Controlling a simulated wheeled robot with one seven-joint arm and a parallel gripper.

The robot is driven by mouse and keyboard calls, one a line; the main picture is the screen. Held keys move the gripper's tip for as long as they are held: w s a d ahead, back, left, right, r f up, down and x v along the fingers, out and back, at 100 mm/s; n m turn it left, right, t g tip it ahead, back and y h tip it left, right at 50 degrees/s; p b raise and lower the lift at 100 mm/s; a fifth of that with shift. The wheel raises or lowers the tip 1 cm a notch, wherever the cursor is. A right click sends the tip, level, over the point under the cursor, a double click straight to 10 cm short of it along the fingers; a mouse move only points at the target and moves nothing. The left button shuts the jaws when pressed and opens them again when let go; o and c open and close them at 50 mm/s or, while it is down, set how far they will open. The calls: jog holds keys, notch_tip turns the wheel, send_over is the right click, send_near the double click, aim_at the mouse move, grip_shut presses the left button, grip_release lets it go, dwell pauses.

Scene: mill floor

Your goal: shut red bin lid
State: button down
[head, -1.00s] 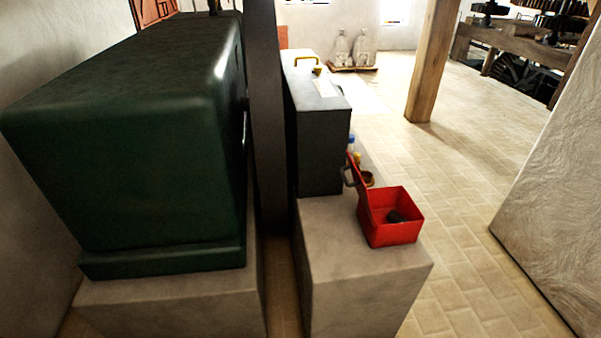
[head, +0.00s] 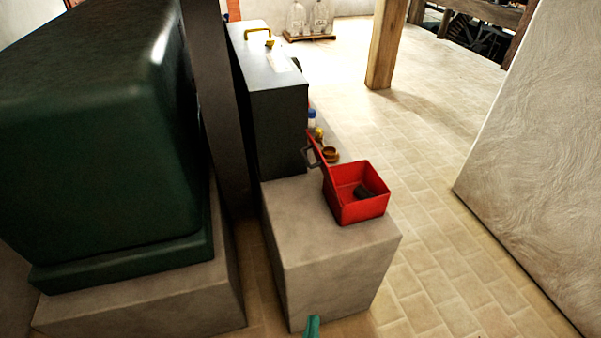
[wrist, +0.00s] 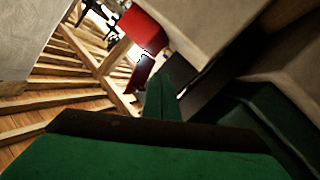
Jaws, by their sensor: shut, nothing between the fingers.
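The red bin (head: 358,212) stands on a pale stone block, open at the top with a dark lump (head: 364,192) inside. Its red lid (head: 316,150) stands raised and tilted at the bin's left back side, with a grey handle on it. The bin also shows in the wrist view (wrist: 142,28), with the lid (wrist: 143,72) below it. My gripper (head: 312,326), green, just enters the head view at the bottom edge, in front of the block and well apart from the bin. In the wrist view my gripper (wrist: 158,92) is shut and empty, pointing towards the bin.
The pale block (head: 325,250) carries a dark box (head: 275,115) with a yellow handle behind the bin. Small bottles (head: 312,118) and a brown ring-shaped item (head: 330,154) stand behind the lid. A big green machine (head: 100,140) fills the left. Tiled floor on the right is clear.

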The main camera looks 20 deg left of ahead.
jog(key=w+a+r+n+y, duration=0.1)
jog(key=w+a+r+n, duration=0.4)
jog(key=w, duration=0.4)
jog(key=w+a+r+n+y, duration=0.2)
jog(key=w+a+r+n, duration=0.35)
jog(key=w, duration=0.45)
jog(key=w+a+r+n+y, duration=0.1)
jog(key=w+a+r+n, duration=0.4)
jog(key=w, duration=0.4)
jog(key=w+t, duration=0.1)
jog(key=w, duration=0.9)
jog(key=shift+w+r+m, duration=0.3)
jog(key=shift+w+m, duration=0.1)
jog(key=shift+m, duration=0.05)
jog(key=shift+d+r, duration=0.1)
